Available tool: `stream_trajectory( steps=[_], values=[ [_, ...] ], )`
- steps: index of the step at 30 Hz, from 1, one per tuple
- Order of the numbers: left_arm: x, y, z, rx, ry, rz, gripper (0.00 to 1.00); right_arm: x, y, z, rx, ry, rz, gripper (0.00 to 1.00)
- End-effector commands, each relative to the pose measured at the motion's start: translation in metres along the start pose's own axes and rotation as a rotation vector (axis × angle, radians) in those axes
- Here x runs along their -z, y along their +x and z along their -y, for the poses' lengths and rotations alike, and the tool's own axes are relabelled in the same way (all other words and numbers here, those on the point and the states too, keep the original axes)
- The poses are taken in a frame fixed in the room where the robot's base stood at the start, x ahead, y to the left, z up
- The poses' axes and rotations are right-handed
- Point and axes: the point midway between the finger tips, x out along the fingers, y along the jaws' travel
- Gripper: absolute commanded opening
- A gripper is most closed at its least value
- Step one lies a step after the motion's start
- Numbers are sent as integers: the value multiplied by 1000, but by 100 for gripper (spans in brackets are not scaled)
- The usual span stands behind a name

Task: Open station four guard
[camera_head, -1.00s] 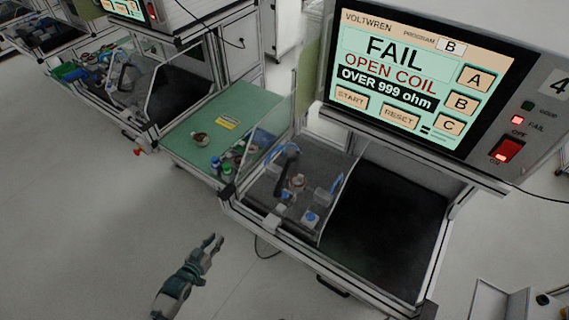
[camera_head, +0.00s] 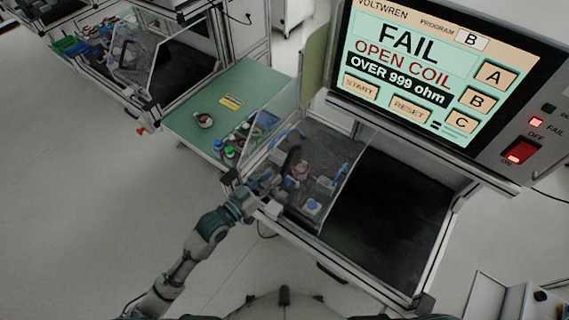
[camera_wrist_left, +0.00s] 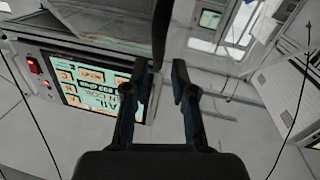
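The station's clear guard (camera_head: 347,183) stands over the left part of the test bay, and its pale edge runs down the middle of the bay. A dark curved handle (camera_head: 292,160) shows at the guard's left part. My left gripper (camera_head: 272,184) is at the bay's front left corner, just below the handle in the picture. In the left wrist view my left gripper (camera_wrist_left: 153,80) has its fingers apart. A dark upright bar (camera_wrist_left: 161,35) shows beyond and between the fingertips; I cannot tell whether they touch it. My right gripper is not in view.
The tester screen (camera_head: 425,75) reads FAIL, OPEN COIL, above the bay. A red switch (camera_head: 521,151) is lit beside it. A green bench (camera_head: 235,95) with small bottles (camera_head: 228,152) stands left. The bay's dark right half (camera_head: 385,215) is empty.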

Motion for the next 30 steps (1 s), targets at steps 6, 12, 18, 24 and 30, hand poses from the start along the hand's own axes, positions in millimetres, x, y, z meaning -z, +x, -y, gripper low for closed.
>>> stream_trajectory(
  steps=[6,12,18,24,30],
  values=[
    [2,41,1,0,-2,-3,26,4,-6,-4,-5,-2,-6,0],
    [1,58,2,0,-2,-3,26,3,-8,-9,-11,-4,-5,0],
    [0,61,2,0,-1,-2,26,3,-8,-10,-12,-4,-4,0],
    [0,61,1,0,-1,-1,3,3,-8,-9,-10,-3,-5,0],
    [0,62,2,1,-1,-2,0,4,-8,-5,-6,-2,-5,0]
  ],
)
